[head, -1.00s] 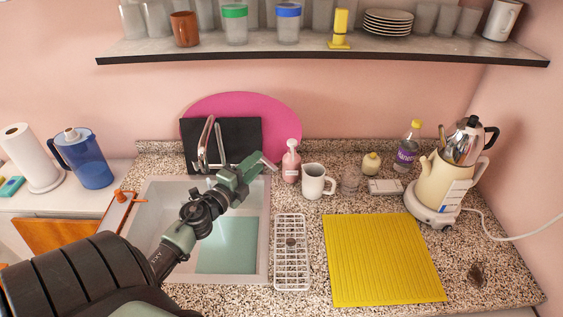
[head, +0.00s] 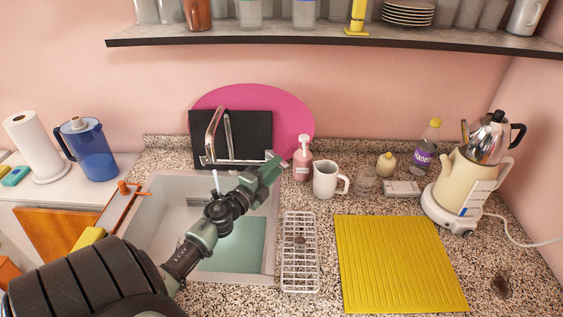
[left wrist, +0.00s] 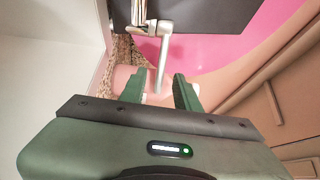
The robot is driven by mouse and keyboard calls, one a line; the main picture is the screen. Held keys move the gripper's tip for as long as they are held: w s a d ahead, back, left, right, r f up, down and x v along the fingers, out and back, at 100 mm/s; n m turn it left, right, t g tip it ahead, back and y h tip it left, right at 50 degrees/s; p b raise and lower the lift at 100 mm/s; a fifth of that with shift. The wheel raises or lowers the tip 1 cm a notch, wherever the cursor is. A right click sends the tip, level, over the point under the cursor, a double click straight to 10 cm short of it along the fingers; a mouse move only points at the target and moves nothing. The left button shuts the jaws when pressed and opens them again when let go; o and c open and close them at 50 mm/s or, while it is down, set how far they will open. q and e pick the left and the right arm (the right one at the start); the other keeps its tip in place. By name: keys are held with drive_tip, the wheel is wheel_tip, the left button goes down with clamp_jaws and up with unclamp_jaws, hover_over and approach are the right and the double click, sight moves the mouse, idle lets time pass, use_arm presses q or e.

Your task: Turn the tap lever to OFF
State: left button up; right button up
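The chrome tap (head: 211,133) rises at the back of the sink, in front of a black board. A pale thin stream seems to fall from its spout. In the left wrist view, the tap lever (left wrist: 162,60) is a thin silver bar hanging from a round metal end. My left gripper (head: 274,160) is over the back right corner of the sink, by the tap base. In the left wrist view, its fingers (left wrist: 160,78) are open on either side of the lever, with gaps visible. In the head view the gripper largely hides the lever. My right gripper is out of view.
A pink soap bottle (head: 303,158) and a white mug (head: 326,179) stand close right of the gripper. A black board (head: 255,128) and pink disc (head: 295,110) lean behind the tap. A white rack (head: 300,276) and yellow mat (head: 395,265) lie on the counter.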

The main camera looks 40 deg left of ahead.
use_arm(q)
drive_tip(key=shift+w+a, duration=0.2)
drive_tip(key=shift+w, duration=1.65)
clamp_jaws()
